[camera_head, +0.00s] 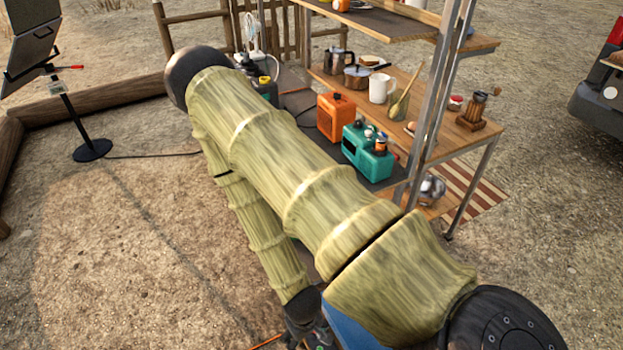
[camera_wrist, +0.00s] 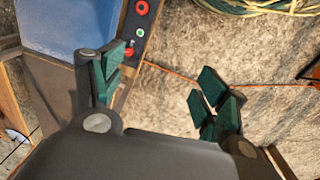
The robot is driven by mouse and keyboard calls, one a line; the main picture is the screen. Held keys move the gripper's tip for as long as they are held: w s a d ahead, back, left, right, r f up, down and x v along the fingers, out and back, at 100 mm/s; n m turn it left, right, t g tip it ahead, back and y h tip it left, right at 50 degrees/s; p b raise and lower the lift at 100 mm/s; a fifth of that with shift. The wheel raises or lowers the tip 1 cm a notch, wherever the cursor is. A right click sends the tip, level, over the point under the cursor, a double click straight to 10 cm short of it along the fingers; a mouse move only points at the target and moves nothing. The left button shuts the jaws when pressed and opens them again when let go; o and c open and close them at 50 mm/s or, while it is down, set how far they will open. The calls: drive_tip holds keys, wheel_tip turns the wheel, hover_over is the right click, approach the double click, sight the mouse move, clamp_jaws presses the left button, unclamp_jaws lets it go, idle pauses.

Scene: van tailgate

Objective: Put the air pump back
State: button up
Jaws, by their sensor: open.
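My gripper (camera_wrist: 160,88) is open in the wrist view, with dark green finger pads apart and nothing between them. In the head view only a dark part of it shows at the bottom edge, below my arm. I cannot pick out the air pump for certain. A teal boxy device (camera_head: 368,150) with small round parts on top and an orange box with a handle (camera_head: 336,116) stand on the dark lower surface by the shelf. My arm hides much of the middle of the head view.
A wooden shelf rack (camera_head: 425,105) holds a pot, a mug and other kitchenware. In the wrist view, a blue panel (camera_wrist: 68,28) with a dark button strip (camera_wrist: 141,18) lies left; an orange cord (camera_wrist: 170,72) crosses the ground. A coiled hose (camera_wrist: 262,8) lies at top right.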

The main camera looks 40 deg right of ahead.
drive_tip(key=shift+n+y, duration=0.3)
drive_tip(key=shift+n, duration=0.3)
drive_tip(key=s, duration=0.1)
drive_tip(key=s+a, duration=0.1)
drive_tip(key=s, duration=0.1)
drive_tip(key=s+a+f, duration=0.1)
drive_tip(key=s, duration=0.1)
drive_tip(key=shift+s+a, duration=0.15)
drive_tip(key=shift+a, duration=0.1)
